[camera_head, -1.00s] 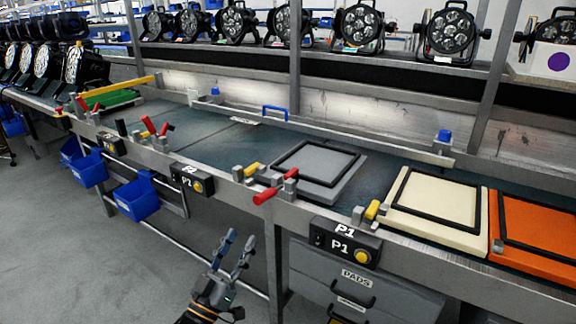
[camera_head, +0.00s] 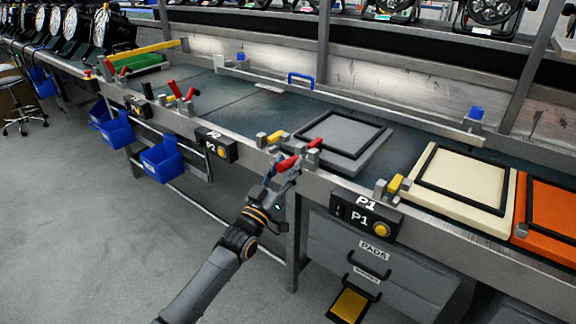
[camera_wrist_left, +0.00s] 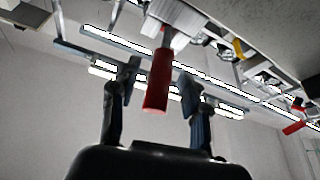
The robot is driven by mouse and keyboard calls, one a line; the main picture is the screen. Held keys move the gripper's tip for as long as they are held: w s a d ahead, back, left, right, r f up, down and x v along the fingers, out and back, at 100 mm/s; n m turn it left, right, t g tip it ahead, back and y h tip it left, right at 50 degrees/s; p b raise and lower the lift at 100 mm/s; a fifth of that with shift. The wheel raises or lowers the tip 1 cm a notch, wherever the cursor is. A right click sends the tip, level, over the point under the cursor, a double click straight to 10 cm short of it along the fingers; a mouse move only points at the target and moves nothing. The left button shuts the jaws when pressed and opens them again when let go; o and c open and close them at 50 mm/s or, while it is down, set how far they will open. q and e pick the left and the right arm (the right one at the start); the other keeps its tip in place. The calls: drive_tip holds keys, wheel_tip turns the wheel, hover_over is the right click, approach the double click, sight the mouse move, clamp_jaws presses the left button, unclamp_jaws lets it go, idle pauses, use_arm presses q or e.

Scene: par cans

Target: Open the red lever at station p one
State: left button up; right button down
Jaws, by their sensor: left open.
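The red lever (camera_head: 287,163) sits at the bench's front edge, left of the P1 panel (camera_head: 362,217). Its handle points out from the edge towards the lower left. My left gripper (camera_head: 281,176) is at this handle, arm reaching up from the bottom. In the left wrist view the red handle (camera_wrist_left: 158,82) hangs between the two spread fingers of the left gripper (camera_wrist_left: 159,76), with gaps on both sides. The left gripper is open. My right gripper is not in view.
A grey pad (camera_head: 340,140) with a black frame lies behind the lever. Other red levers (camera_head: 190,93) are farther left. Drawers (camera_head: 375,262) are below P1; blue bins (camera_head: 160,162) hang at the left.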

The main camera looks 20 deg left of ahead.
use_arm(q)
drive_tip(key=shift+w+r, duration=0.1)
drive_tip(key=shift+w, duration=0.2)
clamp_jaws()
drive_tip(key=shift+w+r, duration=0.1)
drive_tip(key=shift+r, duration=0.05)
